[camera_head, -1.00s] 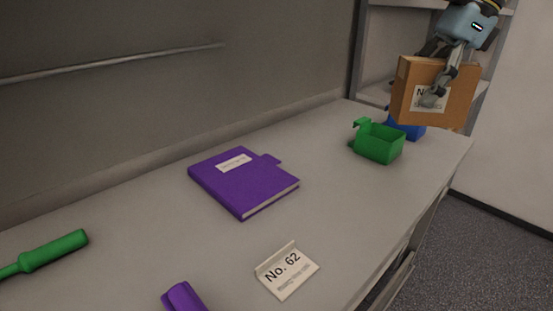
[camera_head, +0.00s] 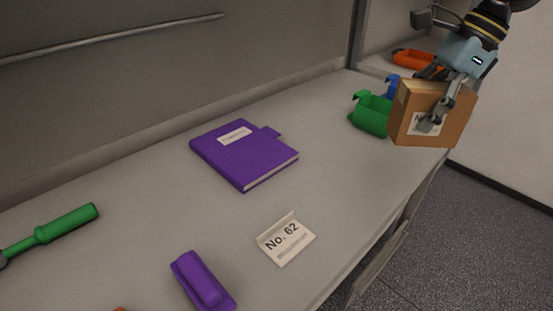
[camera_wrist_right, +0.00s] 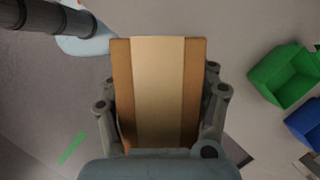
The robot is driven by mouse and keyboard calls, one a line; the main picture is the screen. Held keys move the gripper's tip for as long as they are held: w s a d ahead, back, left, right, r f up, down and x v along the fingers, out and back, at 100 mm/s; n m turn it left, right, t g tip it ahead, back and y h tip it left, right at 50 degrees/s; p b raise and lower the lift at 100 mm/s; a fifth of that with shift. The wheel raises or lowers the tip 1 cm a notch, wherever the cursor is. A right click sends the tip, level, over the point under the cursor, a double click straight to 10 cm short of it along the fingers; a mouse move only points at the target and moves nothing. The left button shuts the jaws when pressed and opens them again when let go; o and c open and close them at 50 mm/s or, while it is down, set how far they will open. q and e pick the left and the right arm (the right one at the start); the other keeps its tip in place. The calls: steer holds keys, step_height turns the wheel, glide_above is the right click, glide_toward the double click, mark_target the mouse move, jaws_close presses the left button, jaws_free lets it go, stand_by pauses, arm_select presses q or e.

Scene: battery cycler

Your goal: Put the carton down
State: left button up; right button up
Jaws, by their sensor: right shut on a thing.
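The carton (camera_head: 454,124) is a brown cardboard box with a white label, at the upper right in the head view. My right gripper (camera_head: 433,116) is shut on it, with a finger across its labelled face. The carton appears held near the bench's right end, in front of the green bin; whether it touches the bench I cannot tell. In the right wrist view the carton (camera_wrist_right: 158,90) shows its taped top between the two fingers (camera_wrist_right: 160,108). My left gripper is not in view.
A green bin (camera_head: 370,119) and a blue bin (camera_head: 393,86) stand behind the carton. A purple binder (camera_head: 245,160), a No. 62 sign (camera_head: 286,241), a purple object (camera_head: 202,281) and a green-handled tool (camera_head: 66,222) lie on the grey bench (camera_head: 345,185).

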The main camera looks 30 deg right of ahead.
mark_target(433, 130)
steer(key=shift+s+a+f+p, duration=0.15)
steer(key=shift+s+f+p, duration=0.65)
steer(key=shift+s+f, duration=0.4)
steer(key=shift+s+a+f, duration=0.15)
steer(key=shift+a+f, duration=0.05)
steer(key=shift+f, duration=0.2)
steer(key=shift+s+a+f, duration=0.15)
steer(key=shift+f, duration=0.25)
steer(key=w+a+f+b, duration=0.2)
steer(key=w, duration=0.1)
steer(key=w+a+f+b, duration=0.2)
steer(key=w+b, duration=0.1)
steer(key=w+a+f+b, duration=0.2)
steer(key=w+b, duration=0.1)
steer(key=shift+w+f, duration=0.25)
steer(key=shift+f, duration=2.1)
steer(key=o, duration=1.5)
steer(key=shift+c, duration=0.2)
